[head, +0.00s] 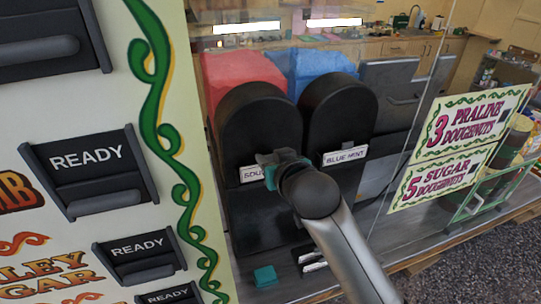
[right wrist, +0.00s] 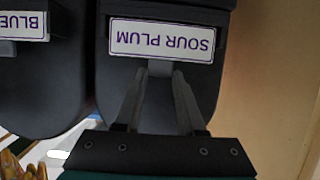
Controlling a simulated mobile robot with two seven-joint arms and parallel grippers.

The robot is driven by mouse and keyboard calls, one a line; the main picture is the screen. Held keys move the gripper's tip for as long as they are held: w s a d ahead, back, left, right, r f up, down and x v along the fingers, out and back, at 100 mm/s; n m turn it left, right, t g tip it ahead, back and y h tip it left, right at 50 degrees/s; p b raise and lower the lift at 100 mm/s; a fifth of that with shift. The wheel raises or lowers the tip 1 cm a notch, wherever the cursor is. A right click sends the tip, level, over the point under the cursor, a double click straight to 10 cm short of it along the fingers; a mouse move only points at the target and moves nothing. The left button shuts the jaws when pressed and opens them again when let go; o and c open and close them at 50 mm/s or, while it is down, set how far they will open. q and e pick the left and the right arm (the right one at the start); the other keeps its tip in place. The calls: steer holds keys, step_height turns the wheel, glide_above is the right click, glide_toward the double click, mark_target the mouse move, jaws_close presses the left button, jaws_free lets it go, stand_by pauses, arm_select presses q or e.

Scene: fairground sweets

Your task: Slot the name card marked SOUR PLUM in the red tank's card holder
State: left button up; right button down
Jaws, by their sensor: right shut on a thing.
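The red tank (head: 245,80) stands behind a rounded black front (head: 258,125), left of the blue tank (head: 325,68). The white SOUR PLUM card (right wrist: 162,41) lies against the upper part of a black front in the right wrist view, where its lettering is upside down. In the head view only its left end (head: 250,174) shows beside my right gripper (head: 268,163). My right gripper, also in the right wrist view (right wrist: 161,72), is shut at the card's edge, on a small grey part there. The card holder is mostly hidden by the card. My left gripper is out of view.
A BLUE MINT card (head: 345,155) sits on the neighbouring black front. White cards (head: 312,262) and a teal block (head: 265,276) are on the counter below. A panel with READY flaps (head: 88,160) stands close on the left. Clear glass with doughnut signs (head: 472,121) is on the right.

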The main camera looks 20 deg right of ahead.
steer(key=shift+f, duration=0.55)
steer(key=shift+c, duration=2.1)
jaws_free()
